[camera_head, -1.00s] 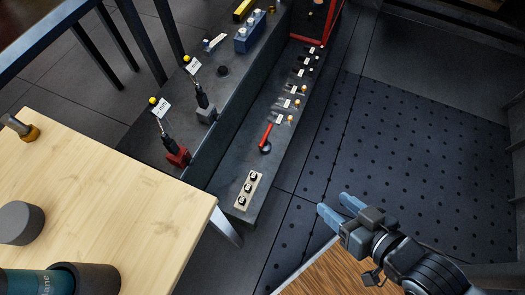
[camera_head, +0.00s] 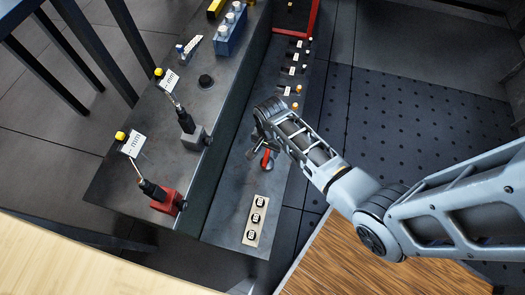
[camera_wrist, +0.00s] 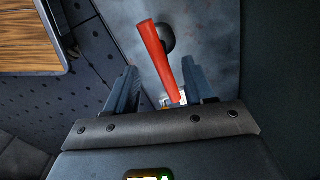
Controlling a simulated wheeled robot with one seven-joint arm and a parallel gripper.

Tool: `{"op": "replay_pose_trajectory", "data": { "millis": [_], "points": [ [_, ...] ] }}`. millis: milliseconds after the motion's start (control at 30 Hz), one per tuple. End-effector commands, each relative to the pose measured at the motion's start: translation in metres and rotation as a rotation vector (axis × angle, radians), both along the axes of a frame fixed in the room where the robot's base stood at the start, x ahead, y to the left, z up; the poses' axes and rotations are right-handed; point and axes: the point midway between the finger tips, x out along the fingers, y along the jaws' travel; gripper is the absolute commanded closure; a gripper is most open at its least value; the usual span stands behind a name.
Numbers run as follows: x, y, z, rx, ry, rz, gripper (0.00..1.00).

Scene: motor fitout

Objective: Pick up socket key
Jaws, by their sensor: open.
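The likely socket key is a red-handled tool with a round black end. In the head view its red handle (camera_head: 265,159) shows on the dark bench's lower ledge, partly covered by my gripper (camera_head: 258,143). In the wrist view the red handle (camera_wrist: 162,60) runs from the top middle down between the blue-grey fingers of my gripper (camera_wrist: 160,68). The round black end lies beyond them at the top. The fingers are open, one on each side of the handle, with gaps; I cannot tell their exact height above it.
A beige block with black-and-white buttons (camera_head: 256,222) lies nearer on the ledge. Tagged slots (camera_head: 293,71) line the far ledge. A raised step carries a red holder (camera_head: 167,202), a grey holder (camera_head: 193,140) and a blue block (camera_head: 230,34). A wooden table (camera_head: 70,265) is lower left.

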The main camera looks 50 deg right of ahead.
Motion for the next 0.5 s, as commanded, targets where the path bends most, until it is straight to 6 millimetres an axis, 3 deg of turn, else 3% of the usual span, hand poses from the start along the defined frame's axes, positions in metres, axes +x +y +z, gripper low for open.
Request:
{"op": "replay_pose_trajectory", "data": {
  "millis": [167,500],
  "points": [
    [0.004,-0.003,-0.009,0.010,0.023,-0.024,0.47],
    [0.003,-0.006,-0.048,0.010,0.023,-0.024,0.47]
  ]
}}
